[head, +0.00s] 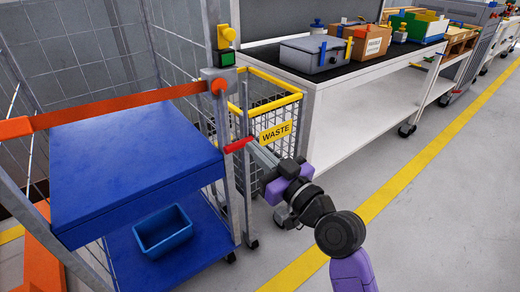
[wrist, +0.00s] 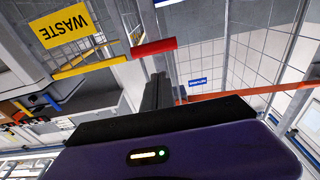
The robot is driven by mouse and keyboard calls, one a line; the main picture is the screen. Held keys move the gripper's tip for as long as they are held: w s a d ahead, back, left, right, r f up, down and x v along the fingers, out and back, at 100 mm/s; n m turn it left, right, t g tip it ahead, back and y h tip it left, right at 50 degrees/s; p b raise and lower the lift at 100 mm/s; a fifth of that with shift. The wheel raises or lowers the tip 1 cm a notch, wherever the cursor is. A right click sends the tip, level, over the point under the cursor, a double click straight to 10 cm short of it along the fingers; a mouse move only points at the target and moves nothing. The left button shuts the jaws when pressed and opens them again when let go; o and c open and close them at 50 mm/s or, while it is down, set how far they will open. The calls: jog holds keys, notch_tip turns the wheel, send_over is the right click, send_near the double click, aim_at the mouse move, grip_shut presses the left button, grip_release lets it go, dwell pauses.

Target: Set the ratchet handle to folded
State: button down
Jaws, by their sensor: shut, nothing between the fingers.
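The ratchet handle's red grip (head: 238,145) sticks out sideways beside the cage trolley's front post, well below the grey ratchet housing (head: 212,74). An orange strap (head: 120,108) runs from the post across the blue shelf. My gripper (head: 252,147) is shut and empty, with its fingertips close to the right end of the red grip. In the wrist view the red grip (wrist: 154,47) lies just beyond the tips of my gripper (wrist: 157,82). I cannot tell whether they touch. The link between grip and housing is hard to make out.
A wire waste bin with a yellow rim (head: 275,105) stands just behind my gripper. A white workbench (head: 360,115) with boxes is to the right. A blue crate (head: 163,232) sits on the trolley's lower shelf. The grey floor at right is clear.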

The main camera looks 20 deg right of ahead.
jog(key=f+v, duration=0.1)
jog(key=v, duration=0.8)
jog(key=shift+s, duration=0.15)
jog(key=shift+f, duration=0.1)
jog(key=s+d+f+m+h, duration=0.2)
jog(key=s+d+m+h, duration=0.1)
jog(key=s+h, duration=0.15)
jog(key=s+d+f+m+h, duration=0.3)
jog(key=s, duration=0.3)
jog(key=s+a+f+n+g+y, duration=0.1)
jog(key=s+a+f, duration=0.1)
jog(key=s, duration=0.6)
jog(key=s+a+f+n+g, duration=0.1)
jog(key=s+f, duration=0.2)
jog(key=s, duration=0.6)
jog(key=s+a+f+g+y, duration=0.1)
jog(key=s+a+f+g, duration=0.1)
jog(key=s, duration=0.6)
notch_tip(320, 180, up, 29)
jog(key=p, duration=2.8)
jog(key=shift+w+p, duration=0.35)
